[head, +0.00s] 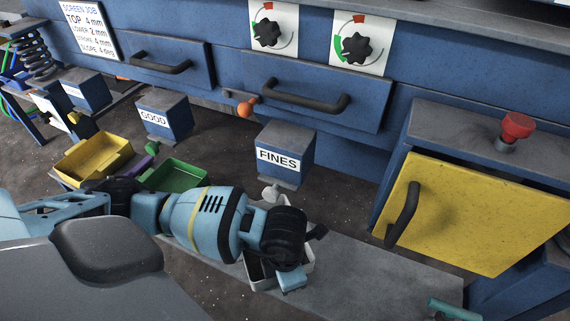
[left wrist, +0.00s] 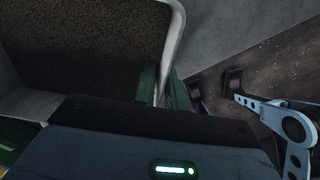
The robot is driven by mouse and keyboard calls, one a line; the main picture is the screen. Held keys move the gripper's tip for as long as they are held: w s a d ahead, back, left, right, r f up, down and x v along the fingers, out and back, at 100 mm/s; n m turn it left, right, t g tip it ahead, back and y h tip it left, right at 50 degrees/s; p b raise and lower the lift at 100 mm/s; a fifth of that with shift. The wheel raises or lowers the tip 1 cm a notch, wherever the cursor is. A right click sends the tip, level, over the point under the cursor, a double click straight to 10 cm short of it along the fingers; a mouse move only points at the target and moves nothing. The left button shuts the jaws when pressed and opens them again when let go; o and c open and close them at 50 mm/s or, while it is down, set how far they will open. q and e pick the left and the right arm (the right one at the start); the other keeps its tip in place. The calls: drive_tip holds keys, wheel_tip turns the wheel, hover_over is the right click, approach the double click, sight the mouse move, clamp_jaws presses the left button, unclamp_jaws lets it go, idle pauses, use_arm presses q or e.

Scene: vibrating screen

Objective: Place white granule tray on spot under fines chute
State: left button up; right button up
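The white tray (head: 308,270) is below and in front of the blue FINES chute (head: 285,153), largely covered by my left arm. In the left wrist view its pale wall (left wrist: 176,40) stands between the fingers of my left gripper (left wrist: 165,90), which is shut on it. The tray's inside looks dark and speckled. I cannot tell whether the tray rests on the surface or hangs just above it. In the head view the left gripper (head: 290,272) is partly hidden behind its wrist. My right gripper (left wrist: 214,86) shows in the left wrist view, open and empty.
A yellow tray (head: 95,158) and a green tray (head: 180,175) stand to the left, near the GOOD chute (head: 165,118). A yellow door (head: 480,215) with a dark handle is at the right. A bare grey plate (head: 380,280) lies right of the white tray.

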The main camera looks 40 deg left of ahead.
use_arm(q)
drive_tip(key=shift+o, duration=0.8)
